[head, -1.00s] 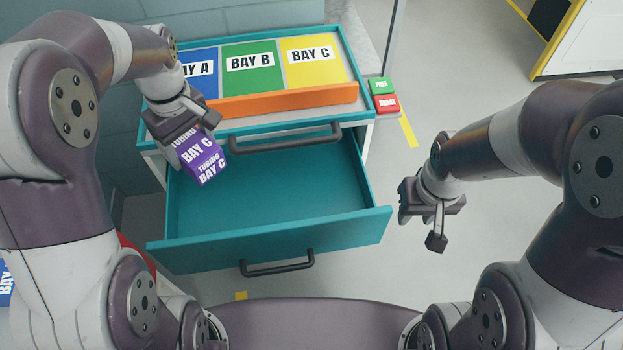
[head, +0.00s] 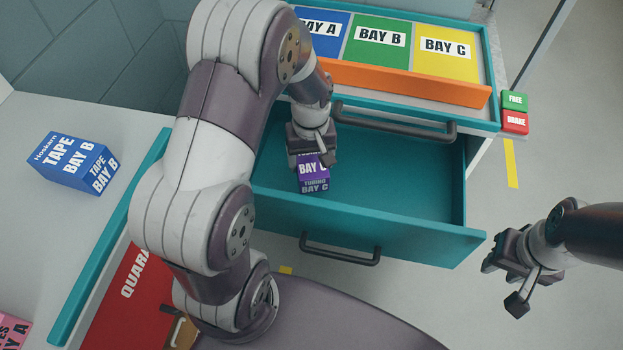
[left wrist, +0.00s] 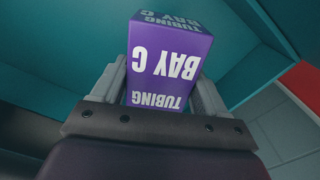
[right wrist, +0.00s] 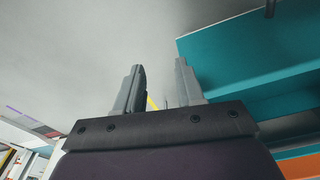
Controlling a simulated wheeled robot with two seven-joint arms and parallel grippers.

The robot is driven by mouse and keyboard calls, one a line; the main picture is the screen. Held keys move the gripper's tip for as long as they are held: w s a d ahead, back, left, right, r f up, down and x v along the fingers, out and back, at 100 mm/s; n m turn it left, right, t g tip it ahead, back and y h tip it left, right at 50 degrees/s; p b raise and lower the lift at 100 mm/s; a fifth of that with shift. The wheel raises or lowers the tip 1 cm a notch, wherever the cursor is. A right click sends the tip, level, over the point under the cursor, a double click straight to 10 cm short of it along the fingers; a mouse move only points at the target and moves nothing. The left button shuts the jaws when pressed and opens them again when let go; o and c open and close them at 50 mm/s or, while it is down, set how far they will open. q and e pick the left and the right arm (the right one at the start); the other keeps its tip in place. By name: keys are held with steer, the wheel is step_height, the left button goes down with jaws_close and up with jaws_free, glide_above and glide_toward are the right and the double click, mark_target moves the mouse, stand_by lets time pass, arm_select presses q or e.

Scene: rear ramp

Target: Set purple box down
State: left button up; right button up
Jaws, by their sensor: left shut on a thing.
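The purple box (head: 314,178), marked TUBING BAY C, is held in my left gripper (head: 312,158). It hangs in or just over the left part of the open teal drawer (head: 400,190); I cannot tell whether it touches the drawer floor. In the left wrist view the purple box (left wrist: 170,62) sits between the two fingers (left wrist: 165,95), with teal drawer surfaces around it. My right gripper (head: 512,262) is empty, to the right of the drawer. In the right wrist view its fingers (right wrist: 157,88) stand apart with nothing between them.
A tray with blue BAY A (head: 322,27), green BAY B (head: 377,42) and yellow BAY C (head: 447,52) sections is above the drawer. FREE (head: 515,100) and BRAKE (head: 514,122) buttons are beside it. A blue TAPE box (head: 72,163) lies on the left surface.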

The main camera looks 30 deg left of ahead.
mark_target(311, 159)
arm_select(q)
step_height(311, 159, down, 7)
steer(key=shift+r+b, duration=0.1)
steer(key=shift+b, duration=0.65)
steer(key=o, duration=1.2)
step_height(311, 159, up, 12)
steer(key=p, duration=0.3)
steer(key=shift+r, duration=0.1)
